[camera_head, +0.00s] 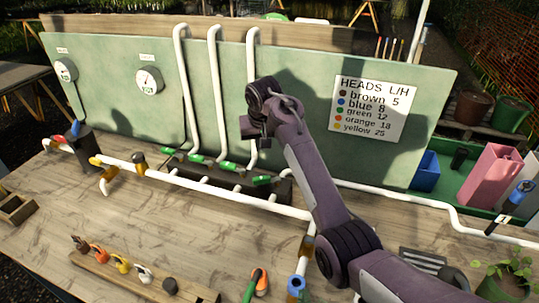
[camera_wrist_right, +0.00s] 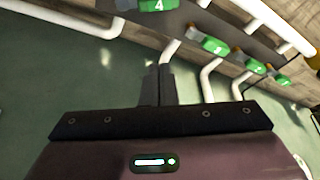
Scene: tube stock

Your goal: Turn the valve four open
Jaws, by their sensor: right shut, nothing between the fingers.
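Valve four (camera_wrist_right: 158,5) has a green handle marked 4 and is cut off by the top edge of the right wrist view. In the head view the rightmost green handle (camera_head: 262,180) on the dark manifold appears to be this valve. My right gripper (camera_head: 250,132) is shut and empty, above and behind the manifold near the green backboard. In the wrist view its closed fingers (camera_wrist_right: 158,70) point toward the valve row, apart from valve four. My left gripper is not in view.
Several other green valve handles (camera_wrist_right: 215,45) line the manifold beside valve four. White pipes (camera_head: 218,90) rise behind the row and another white pipe (camera_head: 230,192) runs in front. A heads chart (camera_head: 368,108) hangs on the backboard (camera_head: 105,100).

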